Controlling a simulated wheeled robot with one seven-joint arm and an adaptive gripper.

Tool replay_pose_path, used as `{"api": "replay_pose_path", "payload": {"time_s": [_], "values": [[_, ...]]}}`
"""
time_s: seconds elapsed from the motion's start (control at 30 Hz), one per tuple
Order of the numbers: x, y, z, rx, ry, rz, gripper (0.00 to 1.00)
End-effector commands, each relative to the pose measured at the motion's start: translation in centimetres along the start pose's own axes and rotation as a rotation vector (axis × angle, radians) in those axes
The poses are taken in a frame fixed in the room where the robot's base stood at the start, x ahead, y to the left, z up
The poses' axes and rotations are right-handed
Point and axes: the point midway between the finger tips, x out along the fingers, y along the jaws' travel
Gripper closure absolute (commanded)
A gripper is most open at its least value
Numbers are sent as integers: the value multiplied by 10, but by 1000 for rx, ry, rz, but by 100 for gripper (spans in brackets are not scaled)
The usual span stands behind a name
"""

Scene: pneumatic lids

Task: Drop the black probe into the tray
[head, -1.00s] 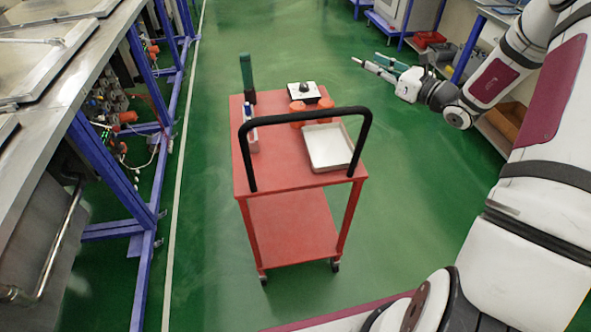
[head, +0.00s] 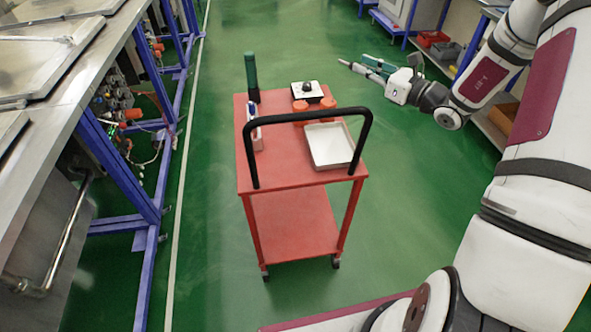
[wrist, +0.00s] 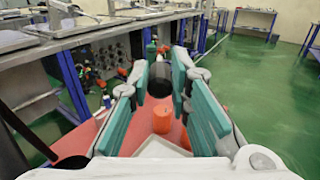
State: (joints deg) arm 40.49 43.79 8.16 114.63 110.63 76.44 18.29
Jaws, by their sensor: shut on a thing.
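My gripper (head: 364,65) has teal fingers and is raised to the right of the red cart's far end in the head view. In the wrist view its fingers (wrist: 161,82) are closed on a dark round-ended thing, the black probe (wrist: 161,75). In the head view a slim tip sticks out to the left of the fingers; the rest is hard to make out. The white tray (head: 328,146) lies empty on the cart's top, at the near right, to the lower left of my gripper. Part of it shows low in the wrist view (wrist: 160,148).
The red cart (head: 280,172) has a black handle (head: 308,115) arching over its near end. Two orange containers (head: 314,106), a dial box (head: 307,91), a dark green upright thing (head: 251,75) and a small bottle (head: 255,133) stand on it. A steel bench (head: 60,110) is at left.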

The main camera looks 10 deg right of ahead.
Motion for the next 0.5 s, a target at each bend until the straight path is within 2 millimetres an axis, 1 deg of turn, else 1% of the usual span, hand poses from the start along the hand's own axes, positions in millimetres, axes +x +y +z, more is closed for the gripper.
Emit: {"api": "replay_pose_path", "payload": {"time_s": [0.03, 0.1, 0.37, 0.4, 0.5], "values": [[1, -1, -5, 0, 0, 0, 100], [0, 0, -8, -1, 0, -1, 100], [0, 0, -9, -2, 0, -1, 100], [0, 0, -9, -2, 0, -1, 78], [0, 0, -9, -2, 0, 0, 59]]}}
